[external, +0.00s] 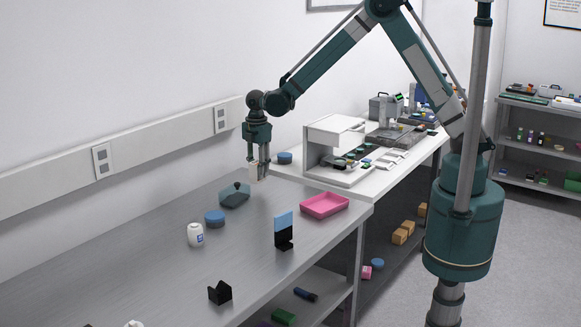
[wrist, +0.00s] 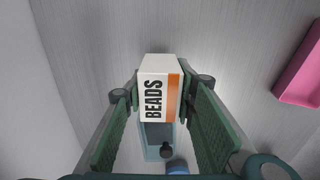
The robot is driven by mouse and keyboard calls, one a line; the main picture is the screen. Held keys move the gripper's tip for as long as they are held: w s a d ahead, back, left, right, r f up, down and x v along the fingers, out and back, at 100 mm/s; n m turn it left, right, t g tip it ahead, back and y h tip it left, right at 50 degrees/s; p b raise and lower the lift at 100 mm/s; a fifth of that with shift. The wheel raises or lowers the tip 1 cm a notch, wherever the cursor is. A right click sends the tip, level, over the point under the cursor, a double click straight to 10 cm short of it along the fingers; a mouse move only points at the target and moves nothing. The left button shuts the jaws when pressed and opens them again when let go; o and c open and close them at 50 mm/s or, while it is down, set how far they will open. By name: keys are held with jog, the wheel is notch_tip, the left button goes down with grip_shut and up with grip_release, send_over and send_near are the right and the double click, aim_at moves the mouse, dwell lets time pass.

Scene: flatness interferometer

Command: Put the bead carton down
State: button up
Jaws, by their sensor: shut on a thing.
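The bead carton (wrist: 154,98) is a small white box with an orange stripe and the word BEADS. It sits between the two fingers of my gripper (wrist: 160,92) in the wrist view. In the external view my gripper (external: 259,167) points down, shut on the carton (external: 260,171), and holds it above the far part of the grey metal table (external: 150,262). The carton's underside is not visible, but it looks clear of the tabletop.
A pink tray (external: 324,205) lies to the right. A blue round tin (external: 214,218), a white bottle (external: 195,235) and a blue-and-black stand (external: 284,231) are nearer. Bare tabletop lies between them.

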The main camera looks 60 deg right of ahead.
jog(key=shift+f, duration=0.2)
jog(key=shift+f, duration=1.75)
jog(key=shift+f, duration=0.2)
jog(key=o, duration=1)
jog(key=shift+c, duration=0.2)
jog(key=shift+r, duration=0.15)
notch_tip(320, 180, up, 12)
jog(key=shift+d+r, duration=0.1)
jog(key=shift+r, duration=0.05)
